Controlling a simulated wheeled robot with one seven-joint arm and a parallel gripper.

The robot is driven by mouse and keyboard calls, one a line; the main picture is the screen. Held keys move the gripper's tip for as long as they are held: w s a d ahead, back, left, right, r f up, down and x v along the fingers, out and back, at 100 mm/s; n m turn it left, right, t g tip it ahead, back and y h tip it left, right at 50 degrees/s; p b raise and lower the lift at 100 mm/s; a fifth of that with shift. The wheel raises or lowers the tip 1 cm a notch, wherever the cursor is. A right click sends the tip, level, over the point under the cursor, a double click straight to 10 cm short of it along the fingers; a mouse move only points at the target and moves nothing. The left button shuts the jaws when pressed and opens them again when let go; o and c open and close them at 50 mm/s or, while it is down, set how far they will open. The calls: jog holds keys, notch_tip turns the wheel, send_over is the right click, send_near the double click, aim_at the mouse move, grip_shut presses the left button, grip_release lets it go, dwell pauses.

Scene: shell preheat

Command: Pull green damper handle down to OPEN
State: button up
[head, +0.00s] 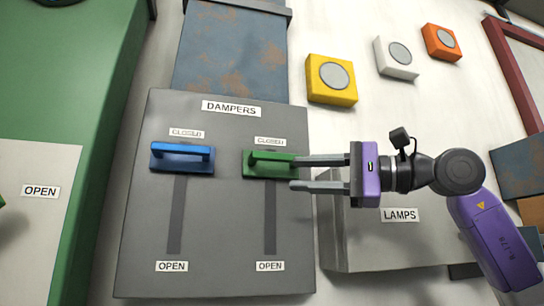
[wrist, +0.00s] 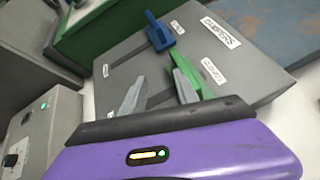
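The green damper handle (head: 271,164) sits at the top of its vertical slot, by the CLOSED label, on the grey DAMPERS panel (head: 222,230). An OPEN label (head: 270,266) is at the slot's bottom. My gripper (head: 294,173) comes from the right with two grey fingers spread apart. In the head view the upper fingertip overlaps the handle's right end and the lower one is just below it. In the wrist view the green handle (wrist: 193,72) lies near the right finger; I cannot tell whether they touch. The gripper looks open, with nothing between the fingers.
A blue damper handle (head: 182,157) is at CLOSED in the slot to the left. A grey LAMPS box (head: 365,245) is below my gripper. Yellow (head: 331,80), white (head: 396,58) and orange (head: 441,42) boxes are on the wall above right. A green cabinet (head: 90,60) stands left.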

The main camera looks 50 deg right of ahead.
aim_at(283, 158)
notch_tip(283, 158, up, 4)
jog(key=s+h, duration=0.1)
jog(key=h, duration=0.3)
jog(key=shift+n, duration=0.3)
jog(key=w, duration=0.2)
jog(key=w+p, duration=0.1)
jog(key=w, duration=0.2)
jog(key=w+p, duration=0.1)
jog(key=w, duration=0.1)
jog(key=shift+w+a+r, duration=0.15)
jog(key=shift+w+a, duration=0.05)
jog(key=shift+a, duration=0.2)
grip_shut()
dwell(0.6)
